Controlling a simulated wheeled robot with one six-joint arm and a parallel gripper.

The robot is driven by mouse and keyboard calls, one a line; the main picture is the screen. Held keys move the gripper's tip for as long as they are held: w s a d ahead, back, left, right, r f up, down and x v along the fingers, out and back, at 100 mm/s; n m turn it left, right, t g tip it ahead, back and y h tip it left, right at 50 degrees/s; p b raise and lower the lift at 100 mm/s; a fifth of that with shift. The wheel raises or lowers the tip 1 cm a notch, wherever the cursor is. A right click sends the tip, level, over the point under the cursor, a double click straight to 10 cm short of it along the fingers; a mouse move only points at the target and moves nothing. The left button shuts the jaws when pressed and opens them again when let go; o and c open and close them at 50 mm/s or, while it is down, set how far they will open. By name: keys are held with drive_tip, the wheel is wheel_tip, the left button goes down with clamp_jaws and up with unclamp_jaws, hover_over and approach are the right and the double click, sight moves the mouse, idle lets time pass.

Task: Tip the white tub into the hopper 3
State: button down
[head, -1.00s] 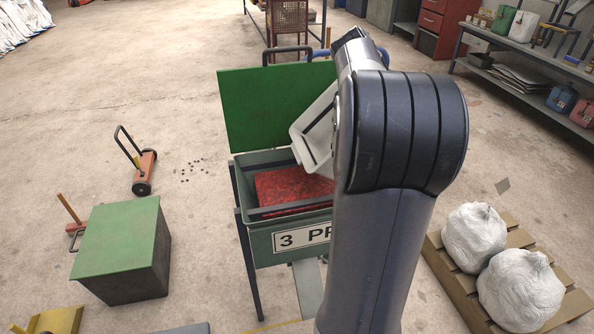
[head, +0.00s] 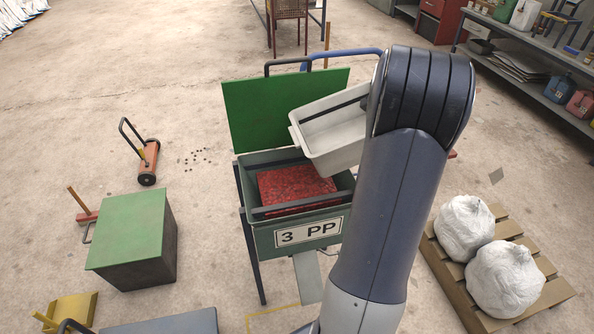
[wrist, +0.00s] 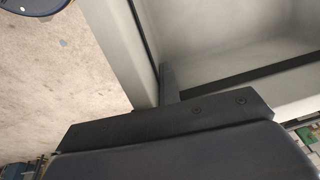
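The white tub (head: 343,150) hangs over the right rear part of hopper 3 (head: 262,240), slightly tilted with its open side up. The part of its inside that shows is bare. The hopper is green-grey, carries a "3 PP" label (head: 308,232), and its green lid (head: 280,108) stands open at the back. Red material (head: 295,188) lies inside it. My gripper (wrist: 166,92) is shut on the tub's wall, one dark finger showing inside the rim in the wrist view. In the head view my arm hides the gripper and the tub's right end.
A closed green-topped bin (head: 130,235) stands left of the hopper. A wheeled orange tool (head: 148,162) is on the floor further left. Two white sacks (head: 503,278) sit on a pallet (head: 455,275) at the right. A shelf bench (head: 535,85) is at the back right.

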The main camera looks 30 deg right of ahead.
drive_tip(key=shift+d+f+y+p, duration=0.15)
drive_tip(key=shift+d+y+p, duration=0.05)
drive_tip(key=shift+y+p, duration=0.25)
wheel_tip(320, 180, up, 2)
drive_tip(key=p, duration=0.2)
drive_tip(key=y+p, duration=0.1)
drive_tip(key=p, duration=0.2)
drive_tip(key=shift+a+r+t+y, duration=0.15)
drive_tip(key=shift+r+t+y, duration=0.05)
drive_tip(key=shift+t+y, duration=0.1)
drive_tip(key=shift+a+p, duration=0.1)
drive_tip(key=shift+p, duration=0.45)
drive_tip(key=s+a+r, duration=0.3)
drive_tip(key=s, duration=0.8)
drive_tip(key=shift+s+a, duration=0.15)
drive_tip(key=shift+s, duration=0.1)
